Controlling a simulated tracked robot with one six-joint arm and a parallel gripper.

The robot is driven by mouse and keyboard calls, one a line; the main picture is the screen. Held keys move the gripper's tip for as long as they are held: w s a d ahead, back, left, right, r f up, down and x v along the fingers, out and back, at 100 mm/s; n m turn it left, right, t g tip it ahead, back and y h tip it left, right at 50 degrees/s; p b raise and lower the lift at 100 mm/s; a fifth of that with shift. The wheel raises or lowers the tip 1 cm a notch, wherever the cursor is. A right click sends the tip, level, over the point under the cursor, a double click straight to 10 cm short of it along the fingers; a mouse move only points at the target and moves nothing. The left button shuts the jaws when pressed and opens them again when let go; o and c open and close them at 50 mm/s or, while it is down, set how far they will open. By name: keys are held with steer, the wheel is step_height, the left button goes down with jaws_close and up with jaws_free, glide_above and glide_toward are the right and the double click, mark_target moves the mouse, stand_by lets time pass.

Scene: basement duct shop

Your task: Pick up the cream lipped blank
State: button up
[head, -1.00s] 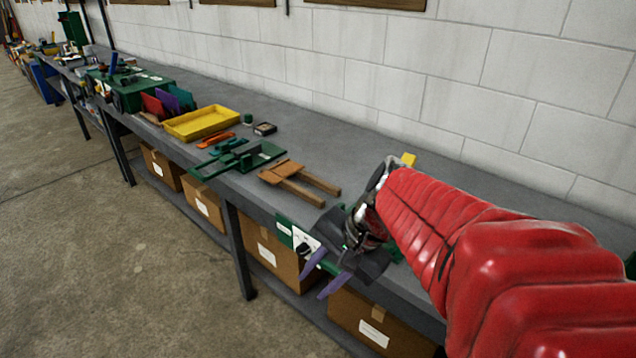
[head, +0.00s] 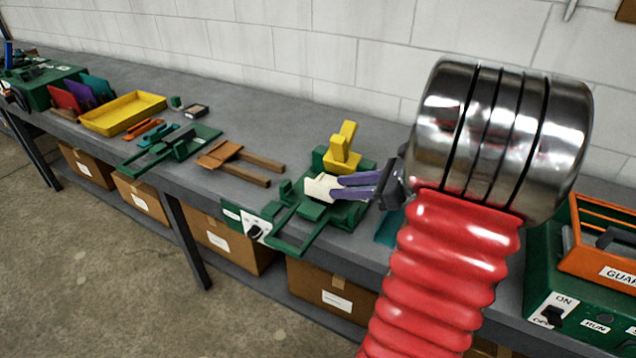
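The cream lipped blank (head: 320,187) is a small pale piece at the green machine (head: 340,214) with a yellow part on top, mid-bench. My gripper (head: 336,188) reaches in from the right, with its two purple fingers pointing left at the blank. The fingertips overlap the blank's right side in this view. Whether they are closed on it or only beside it cannot be told. The blank's right end is partly hidden by the fingers.
The yellow upright part (head: 342,148) stands just behind the fingers. A brown wooden piece (head: 240,163), a second green fixture (head: 172,147) and a yellow tray (head: 124,112) lie to the left. A green machine with an orange guard (head: 590,285) stands at the right. Bare bench lies behind.

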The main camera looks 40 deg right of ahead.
mark_target(324, 184)
steer(key=shift+s+d+f+m+t, duration=0.1)
steer(key=shift+s+d+m+t, duration=0.2)
steer(key=shift+d, duration=0.35)
steer(key=shift+w+d+m+t, duration=0.1)
steer(key=shift+d+m, duration=0.3)
steer(key=shift+d, duration=0.2)
steer(key=shift+x, duration=4.35)
steer(key=shift+x, duration=2.6)
steer(key=shift+s, duration=0.1)
jaws_close()
